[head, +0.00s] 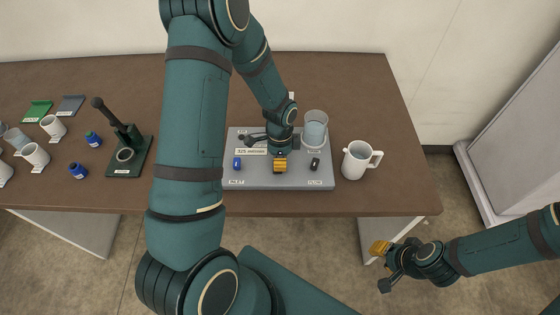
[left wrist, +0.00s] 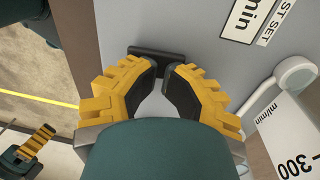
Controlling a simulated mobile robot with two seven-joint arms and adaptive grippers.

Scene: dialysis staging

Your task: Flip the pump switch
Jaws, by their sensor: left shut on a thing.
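The grey pump panel (head: 255,183) lies on the brown table, with a labelled display reading about 325 (head: 252,151). My left gripper (head: 280,166) reaches down onto the panel's middle and hides what is under it. In the left wrist view, the yellow fingers with black pads (left wrist: 164,80) close in at a black bar-shaped part (left wrist: 150,52), seemingly the pump switch. The gripper is shut on it; the contact is partly hidden. My right gripper (head: 380,248) hangs off the table's front right, away from the panel; its finger opening is unclear.
A clear cup of liquid (head: 315,128) stands at the panel's back right, and a white mug (head: 357,160) to its right. A grey cabinet (head: 520,135) stands far right.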

